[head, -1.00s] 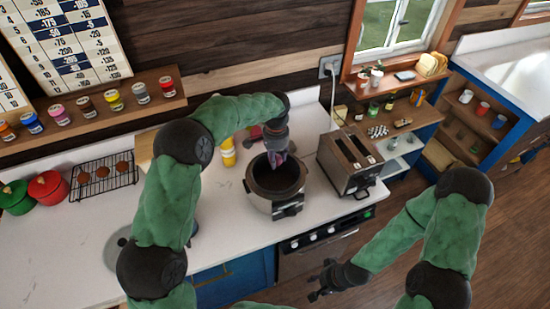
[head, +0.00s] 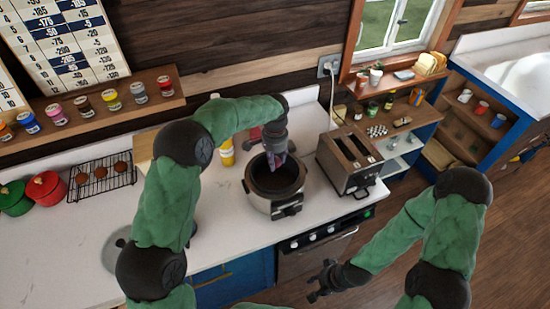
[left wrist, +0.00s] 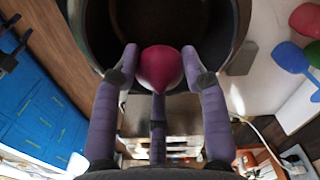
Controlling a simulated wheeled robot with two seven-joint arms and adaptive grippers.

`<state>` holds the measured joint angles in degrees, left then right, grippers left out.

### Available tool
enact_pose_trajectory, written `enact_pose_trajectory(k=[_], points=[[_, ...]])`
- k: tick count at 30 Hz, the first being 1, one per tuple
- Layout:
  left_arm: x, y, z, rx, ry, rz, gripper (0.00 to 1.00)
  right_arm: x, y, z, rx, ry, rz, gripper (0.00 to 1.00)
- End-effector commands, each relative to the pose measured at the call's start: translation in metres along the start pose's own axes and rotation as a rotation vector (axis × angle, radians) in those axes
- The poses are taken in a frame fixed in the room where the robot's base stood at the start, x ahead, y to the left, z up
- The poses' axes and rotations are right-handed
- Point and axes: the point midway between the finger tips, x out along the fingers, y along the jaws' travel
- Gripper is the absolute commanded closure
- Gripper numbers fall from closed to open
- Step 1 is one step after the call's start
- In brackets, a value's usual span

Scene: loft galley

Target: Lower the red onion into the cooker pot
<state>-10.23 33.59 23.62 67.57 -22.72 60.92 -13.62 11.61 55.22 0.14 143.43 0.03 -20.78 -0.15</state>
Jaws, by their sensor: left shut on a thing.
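The red onion (left wrist: 161,68) is held between the purple fingers of my left gripper (left wrist: 160,70), as the left wrist view shows. In the head view my left gripper (head: 276,164) points down over the mouth of the cooker pot (head: 289,209), toward its back rim; the onion is hard to make out there. The pot is open, with a dark interior; its rim (left wrist: 85,40) shows around the onion in the left wrist view. I cannot tell the onion's exact height against the rim. My right gripper (head: 322,281) is empty, fingers apart, in front of the counter.
A toaster (head: 349,160) stands close to the right of the pot. A yellow bottle (head: 227,154) stands behind it to the left. A wire rack (head: 102,180) and red and green pots (head: 46,188) are at the left. Counter (head: 235,215) left of the pot is clear.

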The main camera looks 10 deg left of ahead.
Motion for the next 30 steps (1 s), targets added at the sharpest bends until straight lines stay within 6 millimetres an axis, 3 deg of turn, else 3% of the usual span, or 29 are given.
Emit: enact_pose_trajectory(k=[30], points=[[0.045,0.0,0.0,0.0,-0.001,0.0,0.88,0.023,0.008,-0.001,0.0,0.0,0.0,0.6]])
